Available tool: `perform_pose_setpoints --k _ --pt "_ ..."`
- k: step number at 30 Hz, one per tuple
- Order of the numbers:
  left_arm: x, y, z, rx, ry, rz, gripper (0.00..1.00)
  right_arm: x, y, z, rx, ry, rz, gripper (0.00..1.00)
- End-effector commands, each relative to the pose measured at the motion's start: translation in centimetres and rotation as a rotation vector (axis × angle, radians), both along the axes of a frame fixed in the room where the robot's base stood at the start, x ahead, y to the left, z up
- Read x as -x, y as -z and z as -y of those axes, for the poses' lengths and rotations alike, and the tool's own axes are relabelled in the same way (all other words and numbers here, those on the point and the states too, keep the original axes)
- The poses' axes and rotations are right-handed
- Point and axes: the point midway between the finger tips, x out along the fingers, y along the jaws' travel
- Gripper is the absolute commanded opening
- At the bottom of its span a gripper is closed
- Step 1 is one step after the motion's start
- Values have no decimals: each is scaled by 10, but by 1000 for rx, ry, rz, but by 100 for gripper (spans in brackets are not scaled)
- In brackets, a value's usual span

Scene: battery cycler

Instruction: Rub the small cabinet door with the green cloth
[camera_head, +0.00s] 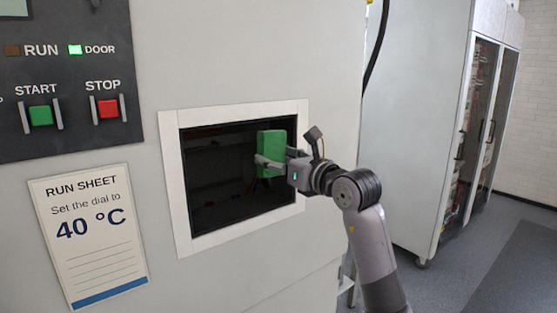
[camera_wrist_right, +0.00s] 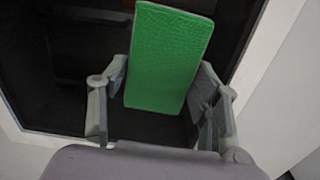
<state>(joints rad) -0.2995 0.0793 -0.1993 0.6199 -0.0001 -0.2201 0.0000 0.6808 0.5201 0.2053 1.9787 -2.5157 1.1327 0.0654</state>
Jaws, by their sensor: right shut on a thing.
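The small cabinet door (camera_head: 215,175) is a dark glass panel in a pale frame on the front of the large machine. My right gripper (camera_head: 270,163) is shut on the green cloth (camera_head: 272,142), a thick rectangular pad, and holds it in front of the upper right part of the dark panel. The right wrist view shows the cloth (camera_wrist_right: 168,60) between both fingers, with the dark panel (camera_wrist_right: 50,70) behind it. I cannot tell whether the cloth touches the glass. My left gripper is not in view.
A control panel with a green START button (camera_head: 41,115) and a red STOP button (camera_head: 107,107) is at the upper left. A run sheet (camera_head: 88,238) reading 40 °C is below it. A tall cabinet (camera_head: 425,120) stands at the right, with open floor (camera_head: 460,285) near it.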

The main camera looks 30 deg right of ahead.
Motion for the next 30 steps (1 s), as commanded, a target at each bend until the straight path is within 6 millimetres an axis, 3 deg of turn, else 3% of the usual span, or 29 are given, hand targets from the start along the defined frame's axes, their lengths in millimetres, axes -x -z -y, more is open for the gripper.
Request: perform_pose_setpoints --k 16,23,30 --pt "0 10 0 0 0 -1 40 -1 0 40 0 1 2 35" --pt "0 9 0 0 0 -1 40 -4 -1 38 0 0 1 35" --pt "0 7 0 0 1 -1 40 -4 -1 18 1 -1 0 35"
